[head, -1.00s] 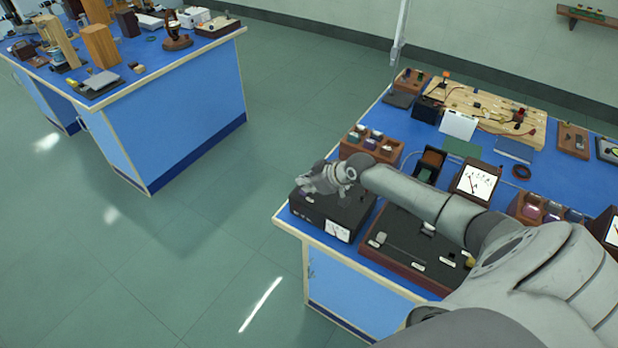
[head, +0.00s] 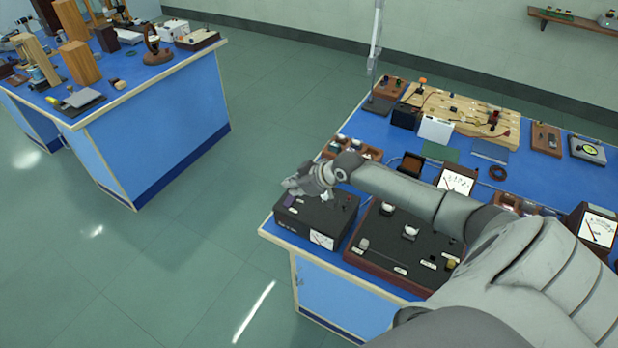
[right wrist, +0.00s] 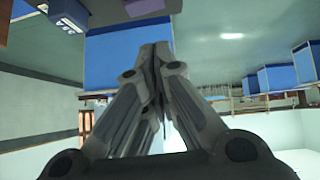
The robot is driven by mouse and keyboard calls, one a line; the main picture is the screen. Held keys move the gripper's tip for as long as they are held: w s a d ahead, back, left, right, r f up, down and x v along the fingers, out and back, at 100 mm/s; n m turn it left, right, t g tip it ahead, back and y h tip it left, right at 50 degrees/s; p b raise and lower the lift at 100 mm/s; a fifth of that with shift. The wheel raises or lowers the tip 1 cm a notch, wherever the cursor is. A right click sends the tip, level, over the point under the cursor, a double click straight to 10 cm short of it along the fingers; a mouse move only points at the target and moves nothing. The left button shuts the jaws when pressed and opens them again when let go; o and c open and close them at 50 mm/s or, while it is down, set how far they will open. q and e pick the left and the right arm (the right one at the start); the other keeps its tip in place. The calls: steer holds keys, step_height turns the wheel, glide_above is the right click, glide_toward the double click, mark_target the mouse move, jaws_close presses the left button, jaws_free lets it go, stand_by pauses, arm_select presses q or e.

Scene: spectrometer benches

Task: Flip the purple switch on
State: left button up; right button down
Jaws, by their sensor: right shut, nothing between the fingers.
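A black box with a white meter on its front (head: 322,240) stands at the near left corner of the right bench. A small purple patch (head: 290,200), which looks like the purple switch, shows on the box's top at the left; whether it is on or off is too small to tell. My right gripper (head: 290,186) is over the back left part of the box, just behind the purple patch; I cannot tell if they touch. In the right wrist view its fingers (right wrist: 157,50) are together, with nothing between them. My left gripper is not in view.
A black panel board with knobs (head: 385,258) lies right of the box, under my right arm. Wooden racks, meters (head: 457,182) and a circuit board (head: 465,112) stand behind. Open floor separates this bench from another blue bench (head: 165,120).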

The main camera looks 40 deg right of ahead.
steer(key=b+v, duration=0.1)
steer(key=v, duration=0.6)
steer(key=shift+a+b, duration=0.15)
steer(key=shift+b, duration=0.15)
steer(key=b, duration=0.7)
steer(key=d+b, duration=0.1)
steer(key=b, duration=0.6)
steer(key=shift+w+r, duration=0.25)
steer(key=shift+w, duration=0.05)
steer(key=shift+w, duration=0.1)
